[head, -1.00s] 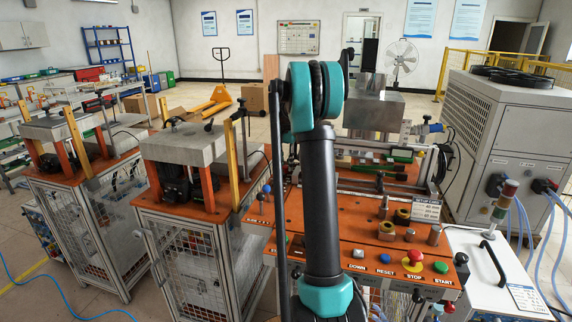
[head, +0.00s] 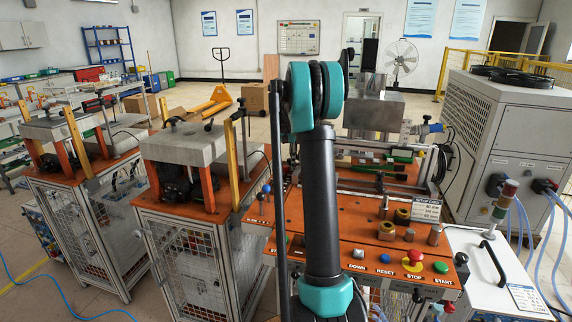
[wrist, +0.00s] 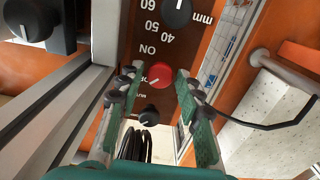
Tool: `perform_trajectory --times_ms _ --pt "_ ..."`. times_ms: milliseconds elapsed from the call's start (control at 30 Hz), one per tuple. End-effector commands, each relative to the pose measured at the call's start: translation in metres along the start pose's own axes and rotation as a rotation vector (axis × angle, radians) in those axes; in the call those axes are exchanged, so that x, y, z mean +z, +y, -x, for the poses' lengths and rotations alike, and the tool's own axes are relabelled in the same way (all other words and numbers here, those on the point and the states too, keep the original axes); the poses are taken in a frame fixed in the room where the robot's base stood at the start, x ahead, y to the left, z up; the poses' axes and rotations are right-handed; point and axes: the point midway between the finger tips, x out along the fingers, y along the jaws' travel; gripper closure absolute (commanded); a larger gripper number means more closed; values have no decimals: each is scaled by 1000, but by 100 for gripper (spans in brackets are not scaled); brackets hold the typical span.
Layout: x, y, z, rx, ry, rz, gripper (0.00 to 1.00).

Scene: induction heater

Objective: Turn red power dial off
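The red power dial (wrist: 160,75) is a round knob with a pale pointer line on a dark panel, in the wrist view. The word ON is printed on the panel beside it, and part of another label shows near it. My gripper (wrist: 156,82) is open, with its two green-padded fingers on either side of the dial. A gap shows between the dial and each finger; I cannot tell how far the tips are from the panel. In the head view my gripper and the dial do not show.
A black knob (wrist: 177,12) with a millimetre scale sits beyond the dial, and a small dark knob (wrist: 149,116) lies nearer. A grey metal profile (wrist: 75,95) runs along the left. In the head view, a red STOP button (head: 413,267) is on the orange console (head: 345,235).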

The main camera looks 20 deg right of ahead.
Motion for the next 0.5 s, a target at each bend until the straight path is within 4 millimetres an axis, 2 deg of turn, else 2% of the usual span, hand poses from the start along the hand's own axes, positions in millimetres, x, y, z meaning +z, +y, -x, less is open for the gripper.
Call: perform_trajectory --times_ms 167,267,500 --pt "0 0 2 0 0 0 64" --pt "0 0 11 0 0 -1 64" --pt "0 0 57 0 0 0 64"
